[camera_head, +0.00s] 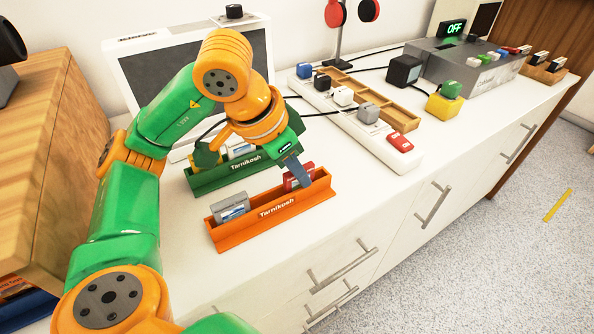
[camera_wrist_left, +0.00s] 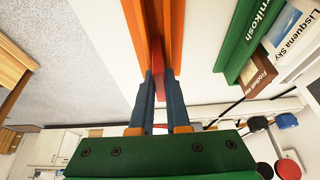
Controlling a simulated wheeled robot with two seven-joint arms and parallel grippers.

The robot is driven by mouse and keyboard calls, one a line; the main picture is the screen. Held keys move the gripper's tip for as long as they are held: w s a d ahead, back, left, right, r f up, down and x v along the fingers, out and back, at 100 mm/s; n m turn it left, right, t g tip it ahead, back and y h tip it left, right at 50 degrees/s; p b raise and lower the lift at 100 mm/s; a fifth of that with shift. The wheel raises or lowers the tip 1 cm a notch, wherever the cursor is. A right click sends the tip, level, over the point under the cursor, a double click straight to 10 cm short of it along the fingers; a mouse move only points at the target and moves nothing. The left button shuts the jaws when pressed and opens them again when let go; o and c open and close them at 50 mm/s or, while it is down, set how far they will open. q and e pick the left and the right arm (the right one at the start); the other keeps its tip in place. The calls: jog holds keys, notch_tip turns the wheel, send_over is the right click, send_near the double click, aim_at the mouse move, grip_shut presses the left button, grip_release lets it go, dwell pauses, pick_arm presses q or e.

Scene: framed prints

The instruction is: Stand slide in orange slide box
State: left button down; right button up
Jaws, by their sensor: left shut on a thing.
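The orange slide box (camera_head: 255,222) lies on the white counter, with a grey-blue slide (camera_head: 232,208) standing at its left end. A red slide (camera_head: 290,183) is toward the box's right end, its lower part hidden by the front wall. My left gripper (camera_head: 300,174) points down over that end, shut on the red slide. In the left wrist view, its two fingers (camera_wrist_left: 160,95) pinch the red slide (camera_wrist_left: 158,72), in line with the box's channel (camera_wrist_left: 155,25). Whether the slide touches the box floor is not visible. My right gripper is not in view.
A green slide box (camera_head: 232,180) with slides in it, one white (camera_head: 242,150), stands just behind. A white power strip (camera_head: 385,148) with several plugs and a wooden tray (camera_head: 400,117) lie to the right. A white-framed screen (camera_head: 130,45) stands behind my arm. Counter in front is narrow.

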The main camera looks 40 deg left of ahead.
pick_arm(q)
jog(key=shift+s+f, duration=0.35)
jog(key=shift+f, duration=0.25)
jog(key=c, duration=0.9)
grip_release()
jog(key=shift+r, duration=0.2)
jog(key=shift+w+d+r+p, duration=0.1)
jog(key=shift+r+p, duration=0.7)
jog(key=shift+p, duration=0.15)
jog(key=p+v, duration=0.2)
jog(key=v, duration=0.4)
jog(key=shift+r, duration=0.35)
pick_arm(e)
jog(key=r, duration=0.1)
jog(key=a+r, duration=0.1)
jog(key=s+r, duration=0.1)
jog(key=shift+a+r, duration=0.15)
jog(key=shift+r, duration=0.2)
pick_arm(q)
jog(key=shift+a, duration=0.25)
